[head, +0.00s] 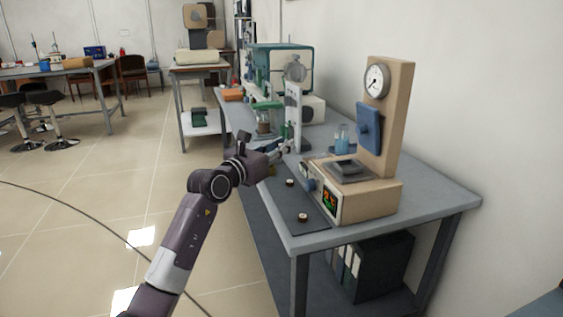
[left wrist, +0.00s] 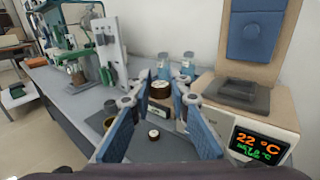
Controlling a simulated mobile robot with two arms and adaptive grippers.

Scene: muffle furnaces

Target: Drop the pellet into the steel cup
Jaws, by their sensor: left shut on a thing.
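My left gripper (head: 284,147) is over the bench, left of the tan press. In the left wrist view its blue-padded fingers (left wrist: 160,97) close on a short dark brown cylinder with a pale top (left wrist: 160,88), which looks like the pellet. Its underside is not clear to see. A brassy round rim (left wrist: 108,124) shows partly behind the left finger; I cannot tell if it belongs to the steel cup. No steel cup can be made out with certainty. My right gripper is not in view.
The tan press (head: 365,202) with gauge and display stands right of the gripper. Dark discs with pale tops (head: 303,217) (head: 290,182) lie on a dark mat. Blue-tinted glassware (head: 342,143) and a white upright panel (head: 293,112) stand behind. The bench's front right corner (head: 440,205) is clear.

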